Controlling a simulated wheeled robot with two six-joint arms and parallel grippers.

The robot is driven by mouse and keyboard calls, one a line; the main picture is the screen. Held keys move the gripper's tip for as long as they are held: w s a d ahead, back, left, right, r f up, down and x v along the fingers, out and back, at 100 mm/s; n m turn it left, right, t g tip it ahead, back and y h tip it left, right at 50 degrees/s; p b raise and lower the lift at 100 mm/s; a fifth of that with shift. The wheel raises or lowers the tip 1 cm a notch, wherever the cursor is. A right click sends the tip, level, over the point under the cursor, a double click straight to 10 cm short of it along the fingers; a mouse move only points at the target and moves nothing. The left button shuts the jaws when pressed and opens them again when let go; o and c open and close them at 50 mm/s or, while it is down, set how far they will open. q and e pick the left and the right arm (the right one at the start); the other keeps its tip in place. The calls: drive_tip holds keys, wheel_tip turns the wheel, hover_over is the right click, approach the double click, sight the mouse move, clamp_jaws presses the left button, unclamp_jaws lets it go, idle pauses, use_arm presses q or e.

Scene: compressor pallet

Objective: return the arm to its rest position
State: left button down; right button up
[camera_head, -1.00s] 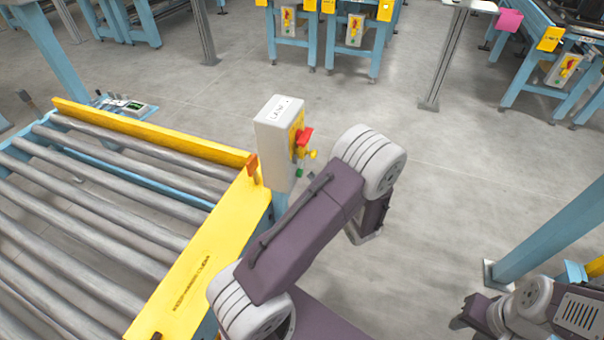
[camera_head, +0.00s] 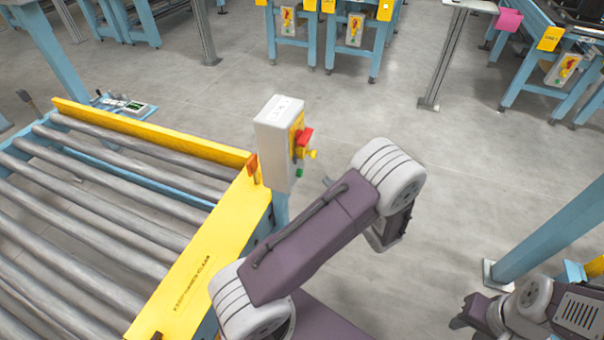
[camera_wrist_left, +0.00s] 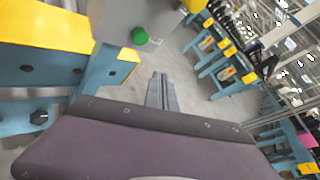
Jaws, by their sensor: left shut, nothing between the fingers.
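My left arm crosses the lower middle of the head view, with a purple link and a grey joint beside the control box. My left gripper (camera_wrist_left: 162,92) shows in the left wrist view as two grey fingers held together with nothing between them. In the head view it is mostly hidden behind the arm, apart from a small dark tip near the box. My right gripper (camera_head: 466,312) is at the lower right of the head view, small and dark, and its opening cannot be made out.
The grey control box (camera_head: 277,145) with red, yellow and green controls stands at the corner of the roller conveyor's yellow frame (camera_head: 205,262), close to my left arm. A blue post (camera_head: 550,235) rises at right. Open floor (camera_head: 480,170) lies between them. Other blue stations stand behind.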

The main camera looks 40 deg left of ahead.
idle(0.4)
use_arm(q)
drive_tip(key=s+d+f+n+g+h, duration=0.1)
drive_tip(key=s+n+g+h, duration=0.9)
drive_tip(key=s, duration=0.9)
drive_tip(key=d+r+n+t+h, duration=0.2)
drive_tip(key=d+n+t, duration=0.1)
drive_tip(key=d+n, duration=0.45)
wheel_tip(320, 180, up, 22)
drive_tip(key=w+n+p, duration=0.1)
drive_tip(key=p, duration=2)
drive_tip(key=shift+d+f+t+h, duration=0.15)
drive_tip(key=shift+t+h, duration=0.25)
drive_tip(key=shift+f, duration=0.1)
